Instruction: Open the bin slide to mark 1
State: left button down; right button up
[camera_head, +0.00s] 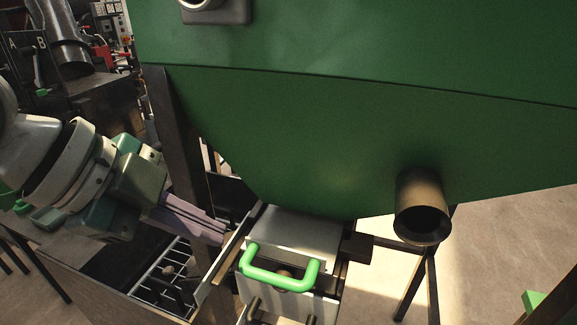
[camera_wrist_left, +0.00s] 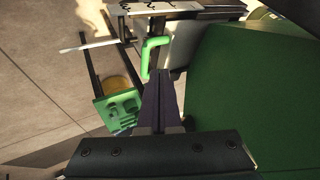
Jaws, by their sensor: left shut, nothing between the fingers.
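The bin slide (camera_head: 297,238) is a pale metal plate under the large green bin (camera_head: 330,140). A bright green U-shaped handle (camera_head: 280,276) is on its front. My left gripper (camera_head: 222,231) comes in from the left, shut and empty, with its fingertips just left of the slide's frame. In the left wrist view the shut fingers (camera_wrist_left: 161,85) point toward the green handle (camera_wrist_left: 152,52), and no contact with it is clear. A pale strip with dark marks (camera_wrist_left: 165,6) shows at the top there; I cannot read the marks. My right gripper is not in view.
A dark round pipe (camera_head: 422,215) sticks out of the bin to the right of the slide. Dark frame legs (camera_head: 180,150) stand close to my left arm. A box with a metal grid (camera_head: 165,280) lies below it. Open floor shows at the right.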

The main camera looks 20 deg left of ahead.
aim_at(272, 251)
pick_arm(q)
jog(key=shift+m, duration=0.3)
jog(key=x, duration=1)
jog(key=shift+s+f, duration=0.15)
jog(key=shift+w+f+b, duration=0.1)
jog(key=shift+w+b, duration=0.4)
jog(key=shift+b, duration=0.1)
jog(key=shift+w, duration=0.2)
jog(key=shift+r, duration=0.25)
